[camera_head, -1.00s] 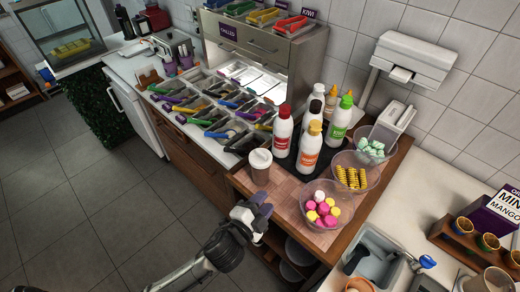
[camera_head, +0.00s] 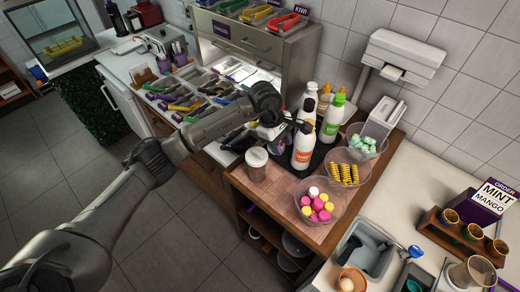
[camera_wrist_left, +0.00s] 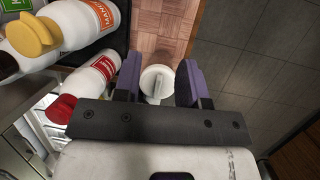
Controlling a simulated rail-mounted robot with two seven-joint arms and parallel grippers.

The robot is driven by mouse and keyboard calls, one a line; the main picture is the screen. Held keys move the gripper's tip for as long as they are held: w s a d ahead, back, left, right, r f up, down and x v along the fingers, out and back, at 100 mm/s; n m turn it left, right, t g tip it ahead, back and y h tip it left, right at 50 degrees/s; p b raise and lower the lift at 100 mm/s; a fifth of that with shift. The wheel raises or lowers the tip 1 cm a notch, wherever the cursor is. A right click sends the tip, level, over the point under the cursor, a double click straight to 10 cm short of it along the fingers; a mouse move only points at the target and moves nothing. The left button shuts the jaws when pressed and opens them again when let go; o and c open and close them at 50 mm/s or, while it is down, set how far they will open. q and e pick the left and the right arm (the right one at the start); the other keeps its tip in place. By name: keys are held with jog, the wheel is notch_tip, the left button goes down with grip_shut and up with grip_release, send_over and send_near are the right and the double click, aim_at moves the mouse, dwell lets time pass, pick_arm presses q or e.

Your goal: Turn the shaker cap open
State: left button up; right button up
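The shaker (camera_head: 257,167) is a brownish cup with a pale round cap (camera_head: 257,156), upright at the left edge of the wooden counter. In the left wrist view, its white cap (camera_wrist_left: 157,82) with a raised bar across the top appears between my two purple fingers. My left gripper (camera_wrist_left: 160,80) is open, with a finger on either side in that view and gaps to the cap. In the head view, my left wrist hangs over the counter just behind the shaker, and its fingers are mostly hidden there. My right gripper is not in view.
Sauce bottles (camera_head: 303,147) stand close to the gripper; a red-capped bottle (camera_wrist_left: 92,86) shows beside the left finger. Clear bowls of pink and yellow pieces (camera_head: 318,203) and yellow spirals (camera_head: 343,172) stand to the right. The counter's front left edge is near the shaker.

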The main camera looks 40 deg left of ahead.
aim_at(260, 153)
pick_arm(q)
jog(key=a+r+g+y, duration=0.15)
jog(key=a+y, duration=0.25)
jog(key=a, duration=0.4)
notch_tip(260, 153, down, 10)
jog(key=shift+d+f+p, duration=0.1)
jog(key=shift+d+p, duration=0.05)
jog(key=shift+p, duration=0.7)
jog(key=shift+f, duration=0.8)
grip_shut()
